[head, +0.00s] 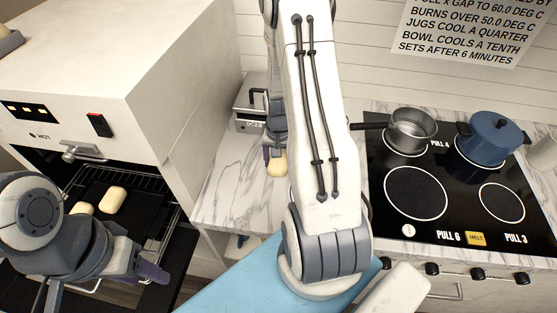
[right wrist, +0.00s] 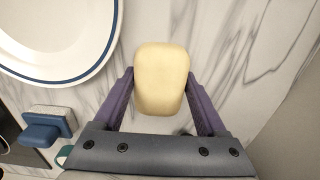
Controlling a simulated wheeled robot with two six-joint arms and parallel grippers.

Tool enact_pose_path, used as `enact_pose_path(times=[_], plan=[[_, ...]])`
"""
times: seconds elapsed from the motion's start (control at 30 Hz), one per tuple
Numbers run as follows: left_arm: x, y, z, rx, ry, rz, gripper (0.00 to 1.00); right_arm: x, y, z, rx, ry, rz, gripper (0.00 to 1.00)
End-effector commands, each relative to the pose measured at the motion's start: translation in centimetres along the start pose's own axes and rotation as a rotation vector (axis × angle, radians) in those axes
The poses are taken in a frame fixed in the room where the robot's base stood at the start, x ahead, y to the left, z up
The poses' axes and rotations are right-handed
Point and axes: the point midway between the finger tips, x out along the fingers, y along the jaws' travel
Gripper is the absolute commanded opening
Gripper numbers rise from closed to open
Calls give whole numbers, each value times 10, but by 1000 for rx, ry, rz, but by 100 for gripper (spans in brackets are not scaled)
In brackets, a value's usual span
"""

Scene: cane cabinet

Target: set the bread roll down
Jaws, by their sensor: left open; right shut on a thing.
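My right gripper (right wrist: 160,76) is shut on a pale bread roll (right wrist: 161,85), which sits between its purple fingers over the marble counter. In the head view the held roll (head: 277,166) shows below the fingers, partly hidden by my right arm; whether it touches the counter I cannot tell. Two more pale rolls, one whole in view (head: 113,201) and one partly hidden (head: 82,208), lie on a dark tray on the oven rack. My left gripper (head: 140,272) is open and empty in front of the oven opening.
The open white oven (head: 115,60) stands left. The hob (head: 440,195) at right carries a grey saucepan (head: 413,128) and blue pot (head: 490,138). Bare marble (head: 230,190) shows between.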

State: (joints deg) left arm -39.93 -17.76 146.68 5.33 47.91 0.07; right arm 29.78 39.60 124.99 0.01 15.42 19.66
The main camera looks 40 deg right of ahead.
Motion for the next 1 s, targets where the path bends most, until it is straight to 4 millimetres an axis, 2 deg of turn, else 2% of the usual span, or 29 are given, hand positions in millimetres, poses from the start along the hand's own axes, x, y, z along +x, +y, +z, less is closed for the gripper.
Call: enact_pose_path(times=[0.23,0.27,0.3,0.67,0.77,1.0], plan=[[4,0,0,0,0,0,50,5,0,0,0,0,0,20],[3,0,0,0,0,0,50,3,0,0,0,0,0,86],[2,0,0,0,0,0,50,3,0,0,0,0,0,100],[1,0,0,0,0,0,50,-4,0,-1,0,3,-1,100],[4,0,0,0,0,0,50,-18,0,-2,0,6,-2,100],[13,-1,1,1,0,0,50,-68,-1,-2,0,8,-3,100]])
